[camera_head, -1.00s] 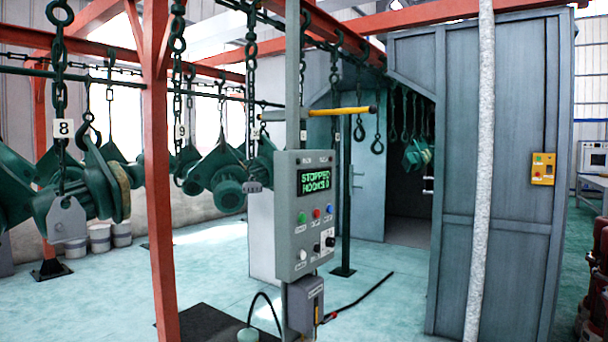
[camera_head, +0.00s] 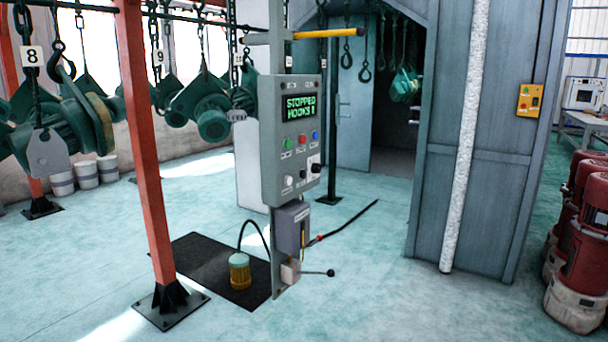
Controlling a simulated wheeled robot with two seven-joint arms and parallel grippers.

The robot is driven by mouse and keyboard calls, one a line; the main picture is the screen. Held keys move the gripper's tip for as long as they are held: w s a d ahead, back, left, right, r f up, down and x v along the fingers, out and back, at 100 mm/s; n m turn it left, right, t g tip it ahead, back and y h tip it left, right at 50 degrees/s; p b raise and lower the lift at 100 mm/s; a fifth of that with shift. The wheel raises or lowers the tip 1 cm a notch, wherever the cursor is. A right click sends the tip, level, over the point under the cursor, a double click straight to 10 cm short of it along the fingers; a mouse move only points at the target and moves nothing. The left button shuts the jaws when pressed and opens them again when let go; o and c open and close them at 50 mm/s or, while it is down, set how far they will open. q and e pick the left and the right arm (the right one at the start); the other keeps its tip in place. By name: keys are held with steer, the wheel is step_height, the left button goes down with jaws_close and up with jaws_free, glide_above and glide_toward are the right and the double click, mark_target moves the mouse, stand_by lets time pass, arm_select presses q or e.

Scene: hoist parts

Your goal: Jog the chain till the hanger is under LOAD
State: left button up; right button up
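A grey control box (camera_head: 270,150) on a post stands in the middle. Its display (camera_head: 300,107) reads STOPPED, with a HOOKS line whose last character is unclear. Below are a green button (camera_head: 289,144), a red button (camera_head: 301,138), a blue button (camera_head: 315,134), a white button (camera_head: 289,181) and a black knob (camera_head: 316,168). Chain-hung hooks at left carry green hoist parts (camera_head: 213,122). Tag 8 (camera_head: 32,56) is at far left, and tag 9 (camera_head: 158,57) is right of the red post. No LOAD sign is in view. Neither gripper shows.
A red post (camera_head: 143,150) stands before the hanging parts. A black lever (camera_head: 320,272) sticks out low on the control post. The grey booth (camera_head: 470,190) and red machines (camera_head: 585,240) stand at right. The front floor is clear.

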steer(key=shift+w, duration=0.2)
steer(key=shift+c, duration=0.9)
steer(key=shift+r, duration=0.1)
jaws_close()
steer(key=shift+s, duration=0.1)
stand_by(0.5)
